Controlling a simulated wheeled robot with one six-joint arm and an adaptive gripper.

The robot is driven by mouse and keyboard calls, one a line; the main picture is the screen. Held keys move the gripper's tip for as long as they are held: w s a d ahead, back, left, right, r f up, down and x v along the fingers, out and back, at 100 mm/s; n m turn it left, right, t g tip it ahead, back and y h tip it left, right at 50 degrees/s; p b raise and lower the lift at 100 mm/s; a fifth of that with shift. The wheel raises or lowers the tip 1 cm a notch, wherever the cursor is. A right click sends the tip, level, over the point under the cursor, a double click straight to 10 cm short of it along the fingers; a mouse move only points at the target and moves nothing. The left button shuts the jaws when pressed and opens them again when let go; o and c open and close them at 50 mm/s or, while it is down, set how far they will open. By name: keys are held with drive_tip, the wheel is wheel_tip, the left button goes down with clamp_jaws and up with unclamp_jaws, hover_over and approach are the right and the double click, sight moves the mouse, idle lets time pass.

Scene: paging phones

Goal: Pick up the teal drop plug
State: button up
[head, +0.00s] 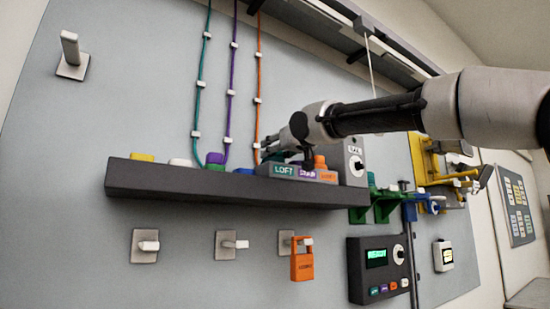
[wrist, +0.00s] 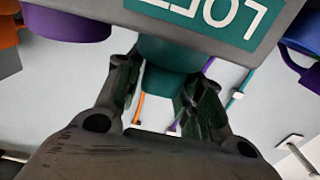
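The teal drop plug (wrist: 165,84) shows in the wrist view as a teal cylinder beside the grey block with the teal LOFT label (wrist: 222,17). My gripper (wrist: 160,82) has one finger on each side of it. Whether both fingers press on the plug cannot be told. In the head view my gripper (head: 297,146) is over the grey block (head: 281,177), behind its LOFT label. There the gripper covers the teal plug.
The dark shelf (head: 210,186) carries a yellow piece (head: 142,157), a white one (head: 180,162) and a green one (head: 215,167). An orange plug (head: 320,161) stands on the block beside a grey box (head: 354,160). An orange padlock (head: 303,264) hangs below. Teal, purple and orange cables run up the wall.

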drive_tip(key=c, duration=0.5)
drive_tip(key=shift+o, duration=0.2)
drive_tip(key=shift+r, duration=0.1)
wheel_tip(320, 180, up, 10)
drive_tip(key=shift+f, duration=0.1)
drive_tip(key=shift+a, duration=0.1)
drive_tip(key=s+a, duration=0.7)
drive_tip(key=a, duration=0.3)
drive_tip(key=s+a, duration=0.7)
drive_tip(key=a, duration=0.4)
drive_tip(key=shift+s, duration=0.15)
idle(0.5)
